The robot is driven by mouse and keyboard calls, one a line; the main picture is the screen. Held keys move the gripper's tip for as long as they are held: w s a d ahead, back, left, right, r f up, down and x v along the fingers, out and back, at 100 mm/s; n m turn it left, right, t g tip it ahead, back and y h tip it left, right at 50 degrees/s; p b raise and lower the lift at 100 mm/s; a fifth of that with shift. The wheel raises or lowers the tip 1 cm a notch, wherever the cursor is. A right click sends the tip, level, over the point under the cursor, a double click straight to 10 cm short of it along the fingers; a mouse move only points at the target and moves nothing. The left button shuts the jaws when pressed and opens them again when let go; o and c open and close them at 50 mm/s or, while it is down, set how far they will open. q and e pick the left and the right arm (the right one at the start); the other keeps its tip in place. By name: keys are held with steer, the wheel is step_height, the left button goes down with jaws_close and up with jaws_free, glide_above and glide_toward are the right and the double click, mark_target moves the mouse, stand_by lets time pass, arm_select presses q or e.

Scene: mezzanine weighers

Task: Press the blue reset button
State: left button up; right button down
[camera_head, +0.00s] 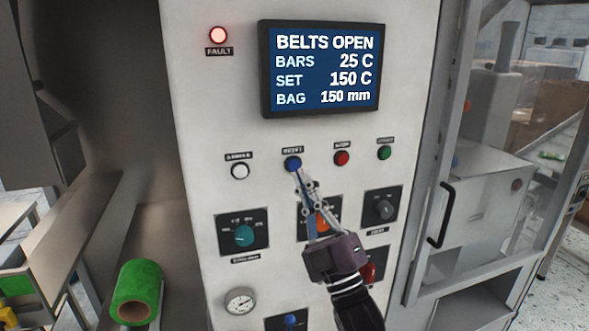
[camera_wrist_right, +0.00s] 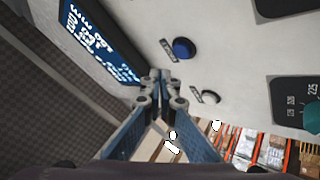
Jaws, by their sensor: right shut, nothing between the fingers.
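The blue reset button (camera_head: 293,164) sits on the white control panel (camera_head: 190,130) below the screen, in a row with white, red and green buttons. It also shows in the right wrist view (camera_wrist_right: 184,48), up and right of the fingertips. My right gripper (camera_head: 299,178) is shut and empty, with its tips just below the blue button in the head view. In the right wrist view its closed fingertips (camera_wrist_right: 160,76) appear apart from the button. I cannot tell the exact gap to the panel. My left gripper is not in view.
The screen (camera_head: 320,68) reads BELTS OPEN, and the red fault lamp (camera_head: 218,35) is lit. The white button (camera_head: 240,171), red button (camera_head: 342,158) and green button (camera_head: 384,153) are close by. Knobs lie below. A black door handle (camera_head: 441,215) stands at right.

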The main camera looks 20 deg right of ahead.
mark_target(294, 165)
steer(key=shift+w, duration=1.15)
steer(key=shift+w+b, duration=0.15)
steer(key=shift+b, duration=0.15)
stand_by(0.4)
steer(key=shift+w+a, duration=0.1)
steer(key=shift+w, duration=0.2)
steer(key=shift+w, duration=0.35)
stand_by(0.7)
steer(key=shift+s, duration=0.85)
